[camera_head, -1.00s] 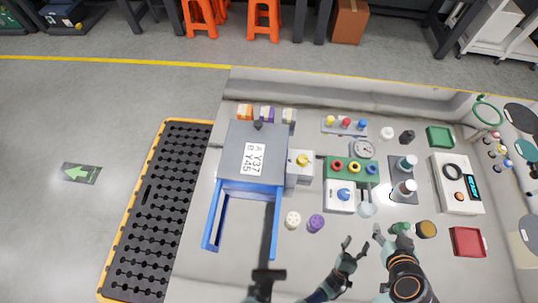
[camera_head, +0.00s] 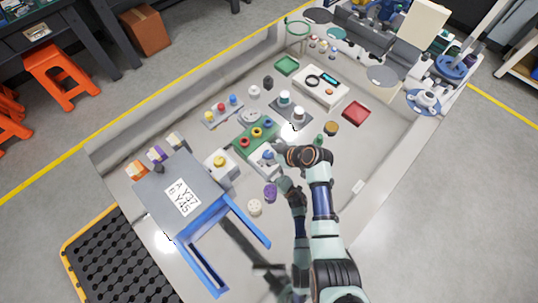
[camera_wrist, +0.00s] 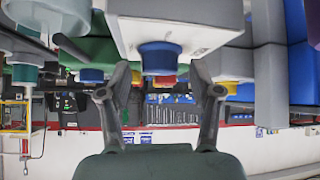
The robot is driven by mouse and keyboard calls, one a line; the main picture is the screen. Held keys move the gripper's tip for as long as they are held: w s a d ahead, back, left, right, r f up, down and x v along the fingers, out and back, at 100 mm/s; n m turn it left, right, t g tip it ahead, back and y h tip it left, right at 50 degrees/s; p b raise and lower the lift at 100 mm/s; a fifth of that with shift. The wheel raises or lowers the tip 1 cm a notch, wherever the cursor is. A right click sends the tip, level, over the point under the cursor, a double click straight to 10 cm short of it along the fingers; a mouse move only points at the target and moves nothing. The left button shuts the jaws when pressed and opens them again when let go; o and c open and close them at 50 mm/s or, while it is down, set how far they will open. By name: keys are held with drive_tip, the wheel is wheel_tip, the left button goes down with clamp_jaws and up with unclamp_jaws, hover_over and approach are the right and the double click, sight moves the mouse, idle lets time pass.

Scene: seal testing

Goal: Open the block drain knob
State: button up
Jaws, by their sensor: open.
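The white block (camera_head: 262,164) stands on the bench in front of the green block (camera_head: 256,137), with a round blue knob (camera_head: 268,155) on top. I cannot tell whether the knob has been turned. In the wrist view, which is upside down, the white block (camera_wrist: 175,28) is at the top and its blue knob (camera_wrist: 160,58) faces me. My gripper (camera_wrist: 163,88) is open and empty, one finger to each side of the knob in that view. The fingertips look short of the knob, with no contact visible. In the head view my gripper (camera_head: 279,164) is close beside the block.
A grey block with a yellow knob (camera_head: 219,160) stands left, beside the blue-legged stand (camera_head: 177,197). White (camera_head: 255,208) and purple (camera_head: 270,191) round pieces lie near the front. Posts (camera_head: 284,97) and a red tray (camera_head: 355,113) are farther off.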

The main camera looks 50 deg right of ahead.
drive_tip(key=shift+w+f, duration=0.2)
drive_tip(key=c, duration=1.2)
drive_tip(key=shift+o, duration=0.2)
